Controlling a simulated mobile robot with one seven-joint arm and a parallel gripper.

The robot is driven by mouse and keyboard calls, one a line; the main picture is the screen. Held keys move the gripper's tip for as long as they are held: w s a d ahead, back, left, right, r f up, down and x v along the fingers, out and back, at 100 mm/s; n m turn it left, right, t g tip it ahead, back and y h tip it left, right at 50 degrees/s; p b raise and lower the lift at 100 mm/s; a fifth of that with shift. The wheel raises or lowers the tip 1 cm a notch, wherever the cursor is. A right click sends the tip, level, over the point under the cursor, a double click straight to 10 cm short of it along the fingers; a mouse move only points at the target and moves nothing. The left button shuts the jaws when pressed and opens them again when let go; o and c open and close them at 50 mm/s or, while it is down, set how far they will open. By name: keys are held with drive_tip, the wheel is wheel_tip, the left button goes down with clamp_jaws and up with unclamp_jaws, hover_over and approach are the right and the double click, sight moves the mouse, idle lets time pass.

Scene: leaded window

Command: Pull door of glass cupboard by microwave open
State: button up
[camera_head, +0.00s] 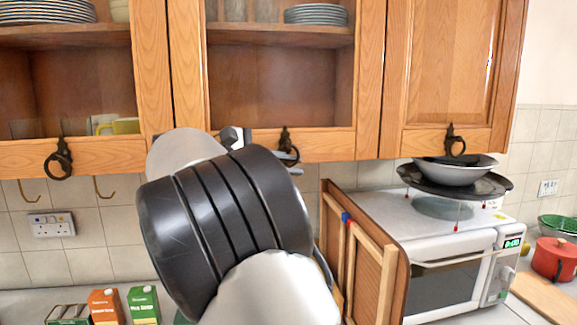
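The middle cupboard door (190,80) has a glass pane in a wooden frame and looks shut. Plates and an empty lower shelf show through it. A dark ring handle (286,138) hangs on its bottom rail. My gripper (284,156) is at this handle, mostly hidden behind my black and white arm. Only small grey parts of it show beside and below the handle. I cannot tell whether its fingers touch the ring or are closed on it. The white microwave (455,275) stands on the counter at the right, below a solid wooden door (445,70).
Another glass door (150,60) with a ring handle (60,158) is at the left. Bowls (455,170) sit on the microwave. A wooden rack (365,250) stands beside it. Cartons (143,305) stand on the counter at lower left. A red pot (555,258) is at far right.

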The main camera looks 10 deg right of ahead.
clamp_jaws()
idle(1.4)
